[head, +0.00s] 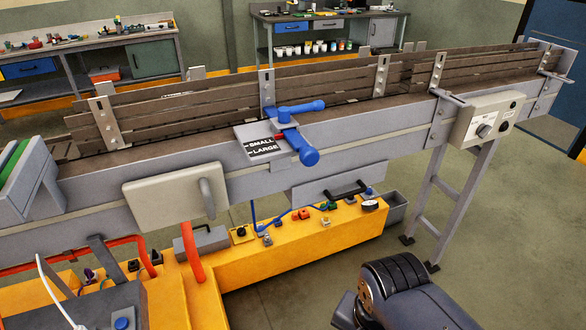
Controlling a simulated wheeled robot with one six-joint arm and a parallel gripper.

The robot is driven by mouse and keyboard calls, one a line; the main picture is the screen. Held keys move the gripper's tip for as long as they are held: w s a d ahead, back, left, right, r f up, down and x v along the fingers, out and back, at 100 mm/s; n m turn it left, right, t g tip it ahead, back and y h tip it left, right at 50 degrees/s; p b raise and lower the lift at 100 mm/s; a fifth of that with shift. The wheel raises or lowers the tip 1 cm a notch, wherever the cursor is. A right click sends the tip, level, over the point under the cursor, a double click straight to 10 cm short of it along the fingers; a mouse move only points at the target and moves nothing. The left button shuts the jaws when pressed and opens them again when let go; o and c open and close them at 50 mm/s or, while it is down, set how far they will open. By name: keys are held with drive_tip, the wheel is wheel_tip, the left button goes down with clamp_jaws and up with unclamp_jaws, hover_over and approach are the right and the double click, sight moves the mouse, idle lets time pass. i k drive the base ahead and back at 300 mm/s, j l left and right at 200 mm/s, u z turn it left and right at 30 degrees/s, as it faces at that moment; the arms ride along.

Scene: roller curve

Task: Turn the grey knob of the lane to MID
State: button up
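The grey knob (484,130) is on the front of a pale control box (486,119) fixed to the near side of the conveyor lane (350,150) at the right. A small white label with markings sits beside the knob. The print is too small to read, so I cannot tell which setting the knob points to. Part of my arm shows at the bottom, right of centre, well below and left of the box. My gripper's fingers are not in view. Nothing touches the knob.
A blue-handled lever (297,130) with a SMALL/LARGE plate (262,146) stands out from the lane's middle. A yellow frame (290,250) with hoses and fittings is below. A grey support leg (462,195) stands under the box. The floor at the lower right is clear.

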sight(483, 129)
drive_tip(key=k+j, duration=0.15)
drive_tip(key=j, duration=0.15)
drive_tip(key=k+l+u, duration=0.2)
drive_tip(key=k, duration=0.15)
drive_tip(key=k+j+u, duration=0.1)
drive_tip(key=j, duration=0.25)
drive_tip(key=z, duration=1.3)
drive_tip(key=i, duration=2.05)
